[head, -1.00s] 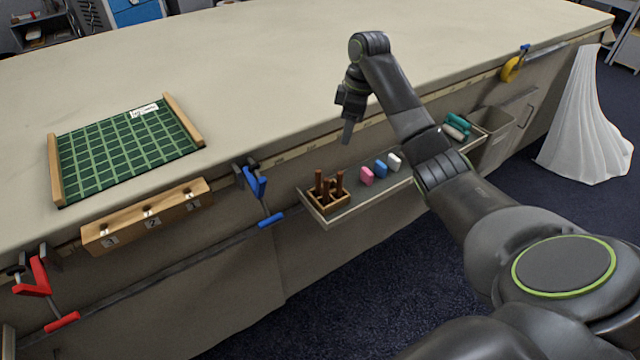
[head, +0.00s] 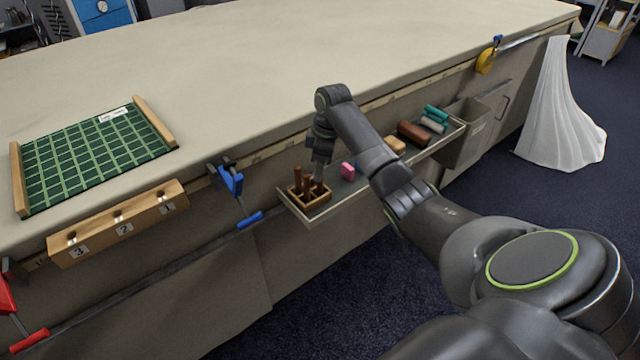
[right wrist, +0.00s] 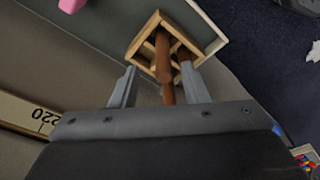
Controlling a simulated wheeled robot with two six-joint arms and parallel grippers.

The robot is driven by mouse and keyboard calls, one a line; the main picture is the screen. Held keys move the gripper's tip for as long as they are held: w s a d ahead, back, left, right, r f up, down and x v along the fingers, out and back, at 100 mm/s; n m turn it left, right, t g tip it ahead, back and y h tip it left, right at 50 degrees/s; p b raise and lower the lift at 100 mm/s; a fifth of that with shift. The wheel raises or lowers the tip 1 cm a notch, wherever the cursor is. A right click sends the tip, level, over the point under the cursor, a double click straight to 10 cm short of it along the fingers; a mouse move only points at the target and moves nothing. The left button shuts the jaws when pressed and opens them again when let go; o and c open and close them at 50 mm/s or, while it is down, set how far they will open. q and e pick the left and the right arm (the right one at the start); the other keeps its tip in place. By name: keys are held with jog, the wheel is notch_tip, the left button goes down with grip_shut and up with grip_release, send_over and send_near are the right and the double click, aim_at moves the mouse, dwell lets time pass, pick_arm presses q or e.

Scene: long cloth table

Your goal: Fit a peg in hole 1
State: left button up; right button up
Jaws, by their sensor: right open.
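Several brown pegs (head: 308,183) stand in a small wooden divided box (head: 316,203) on the narrow shelf on the table's side. My right gripper (head: 318,176) is over this box, pointing down. In the right wrist view its two fingers (right wrist: 158,80) are apart, with a brown peg (right wrist: 167,88) standing between them; I cannot tell whether either finger touches it. The box (right wrist: 143,40) shows beyond the fingertips. A wooden block (head: 95,232) with holes labelled 3, 2 and 1 is at the table's front edge on the left; hole 1 (head: 163,194) is its rightmost. My left gripper is not in view.
The shelf (head: 335,208) also holds a pink block (head: 348,171) and other coloured pieces. A blue clamp (head: 232,184) hangs between hole block and shelf. A green gridded mat (head: 95,155) lies on the table (head: 270,70), which is otherwise largely clear.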

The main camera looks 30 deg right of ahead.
aim_at(317, 189)
jog(key=f, duration=0.3)
jog(key=shift+s+a+f, duration=0.15)
jog(key=shift+a+f, duration=0.05)
jog(key=shift+f, duration=0.2)
grip_shut()
